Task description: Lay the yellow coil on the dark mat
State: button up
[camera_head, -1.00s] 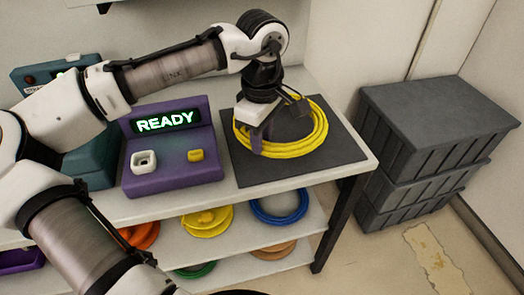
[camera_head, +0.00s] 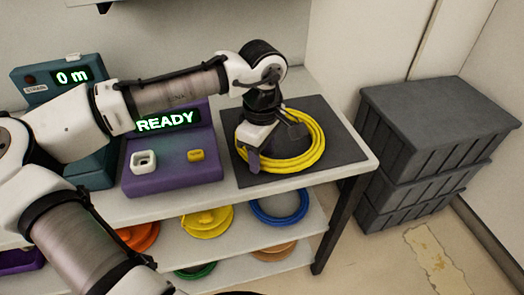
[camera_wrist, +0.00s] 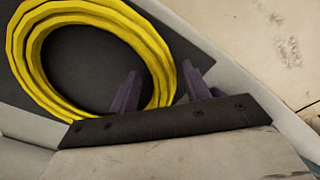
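The yellow coil (camera_head: 322,150) lies on the dark mat (camera_head: 348,152) at the right end of the worktop. It looks flat and within the mat's edges. My gripper (camera_head: 252,160) is down at the coil's front-left side. In the wrist view, the two purple fingers of my gripper (camera_wrist: 160,90) stand apart. A side of the yellow coil (camera_wrist: 38,75) runs between them, with small gaps showing beside it, so the fingers look open around it. The dark mat (camera_wrist: 85,70) shows through the coil's middle. The far fingertip is partly hidden in the head view.
A purple console (camera_head: 170,182) reading READY stands left of the mat. A teal unit (camera_head: 92,165) reading 0 m is further left, partly behind my arm. Blue (camera_head: 279,219), yellow and other coils lie on the shelves below. Grey crates (camera_head: 425,150) are stacked on the floor at right.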

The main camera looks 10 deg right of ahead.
notch_tip(320, 180, up, 12)
jog(key=shift+r+p, duration=0.2)
jog(key=shift+p, duration=0.2)
dwell(0.3)
